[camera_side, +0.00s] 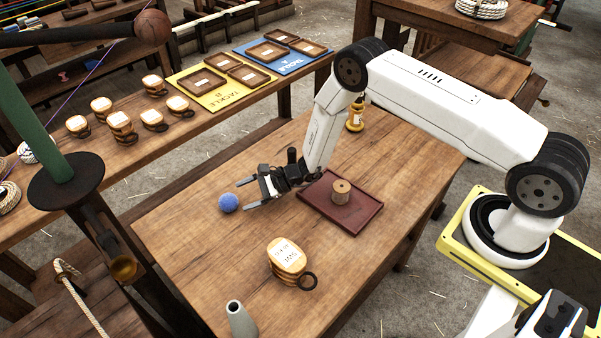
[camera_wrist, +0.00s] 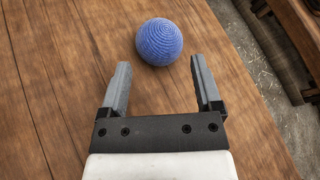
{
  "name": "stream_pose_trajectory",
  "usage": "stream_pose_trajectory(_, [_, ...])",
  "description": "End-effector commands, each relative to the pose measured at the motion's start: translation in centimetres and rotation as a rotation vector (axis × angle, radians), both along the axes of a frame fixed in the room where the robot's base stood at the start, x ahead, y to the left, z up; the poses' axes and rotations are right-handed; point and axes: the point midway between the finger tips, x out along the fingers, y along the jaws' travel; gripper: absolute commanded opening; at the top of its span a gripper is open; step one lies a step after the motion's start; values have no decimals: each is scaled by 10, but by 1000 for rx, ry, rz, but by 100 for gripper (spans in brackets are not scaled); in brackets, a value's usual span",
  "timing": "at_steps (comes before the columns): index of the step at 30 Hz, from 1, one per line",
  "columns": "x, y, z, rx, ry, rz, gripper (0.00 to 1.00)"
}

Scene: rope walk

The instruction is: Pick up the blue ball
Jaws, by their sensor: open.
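The blue ball (camera_side: 228,203) sits on the wooden table, left of my gripper in the side view. It has a ribbed, cord-like surface in the wrist view (camera_wrist: 159,42). My gripper (camera_side: 243,196) is open and low over the table, with its two fingers pointing at the ball. In the wrist view my gripper's fingertips (camera_wrist: 157,66) are apart with nothing between them. The ball lies just beyond the tips, roughly centred between them. I cannot tell whether a tip touches it.
A dark red tray (camera_side: 364,217) holding a wooden spool (camera_side: 341,191) lies right of my gripper. A yellow bottle (camera_side: 355,118) stands behind. The table left of the ball is clear.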

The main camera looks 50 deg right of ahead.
Motion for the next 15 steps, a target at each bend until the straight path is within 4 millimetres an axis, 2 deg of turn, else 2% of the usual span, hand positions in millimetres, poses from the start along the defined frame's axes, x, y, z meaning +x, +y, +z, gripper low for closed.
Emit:
stream_pose_trajectory(7, [13, 21, -10, -1, 0, 1, 82])
stream_pose_trajectory(15, [17, 26, -12, 0, 0, 0, 82])
